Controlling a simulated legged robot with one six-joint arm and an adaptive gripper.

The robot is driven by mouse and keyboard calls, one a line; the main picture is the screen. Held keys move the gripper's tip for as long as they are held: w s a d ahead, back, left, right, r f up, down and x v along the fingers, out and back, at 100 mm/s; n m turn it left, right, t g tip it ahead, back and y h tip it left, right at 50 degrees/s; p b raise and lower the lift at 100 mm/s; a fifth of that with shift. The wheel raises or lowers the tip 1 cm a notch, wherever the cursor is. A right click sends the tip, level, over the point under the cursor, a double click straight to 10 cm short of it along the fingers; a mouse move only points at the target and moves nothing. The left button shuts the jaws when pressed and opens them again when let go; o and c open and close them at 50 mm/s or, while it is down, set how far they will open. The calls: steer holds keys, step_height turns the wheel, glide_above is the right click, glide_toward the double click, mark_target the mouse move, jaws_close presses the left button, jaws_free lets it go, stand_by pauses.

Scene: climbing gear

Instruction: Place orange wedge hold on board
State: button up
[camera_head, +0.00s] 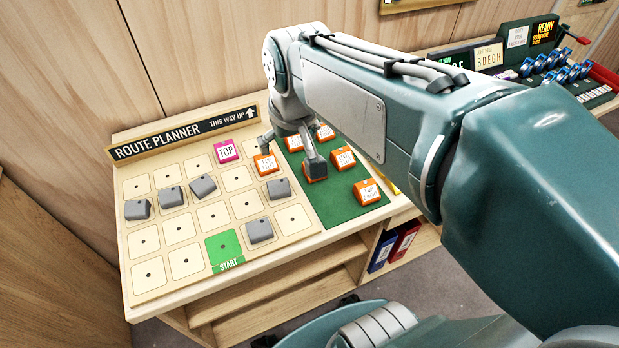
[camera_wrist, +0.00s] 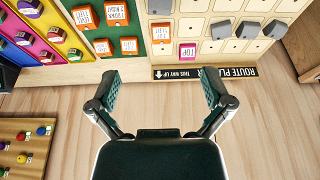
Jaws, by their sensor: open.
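The route planner board (camera_head: 151,275) is a cream grid of dotted squares on the table. One orange wedge hold (camera_head: 266,164) sits on the board in its right-hand column, right of the pink TOP hold (camera_head: 226,151). Several other labelled orange wedge holds, one of them nearest the front (camera_head: 366,192), lie on the green mat (camera_head: 338,212) beside the board. My gripper (camera_head: 290,150) is open, with its fingers above the seam between board and mat. In the wrist view my gripper (camera_wrist: 161,92) is empty, and the orange hold on the board (camera_wrist: 161,33) lies beyond the fingertips.
Several grey holds, such as one near the front (camera_head: 259,230), occupy squares of the board. A green START square (camera_head: 222,251) is at its front edge, and several squares are bare. A raised ROUTE PLANNER sign (camera_head: 185,134) edges the back. Red and blue binders (camera_head: 405,240) stand on the shelf below.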

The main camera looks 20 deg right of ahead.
steer(key=s+f+t, duration=0.1)
steer(key=s+t, duration=0.1)
steer(key=s, duration=0.8)
steer(key=shift+s+f, duration=0.15)
steer(key=shift+f, duration=0.1)
